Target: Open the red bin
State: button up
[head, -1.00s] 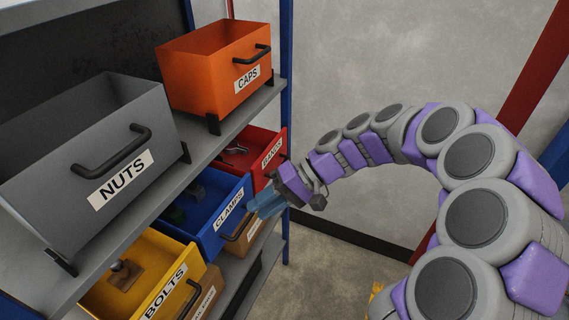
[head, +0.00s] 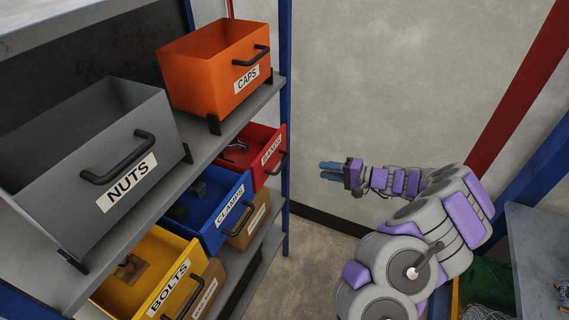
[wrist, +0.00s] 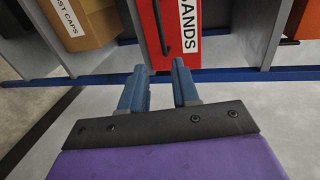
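The red bin (head: 262,158), labelled BANDS, sits on the middle shelf level at its far end, under the orange bin. It sticks out past the shelf front, its top is open, and small items show inside. Its black handle (head: 284,163) is on the front face. The red bin (wrist: 172,50) and its dark handle (wrist: 160,28) also show in the wrist view, straight ahead of the fingers. My gripper (head: 322,170) is to the right of the bin, apart from it, with blue fingers pointing left. In the wrist view my gripper (wrist: 158,70) is open and empty.
The blue bin (head: 228,210) and yellow bin (head: 168,292) stick out nearer me. The orange bin (head: 222,75) and grey bin (head: 120,165) stand on the shelf above. A blue post (head: 286,110) is beside the red bin. Free floor lies below my gripper.

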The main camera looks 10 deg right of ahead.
aim_at(284, 162)
jog(key=b+x, duration=0.2)
jog(key=x, duration=1.4)
jog(key=shift+a+b, duration=0.15)
jog(key=shift+b, duration=0.15)
grip_shut()
jog(key=shift+s, duration=0.1)
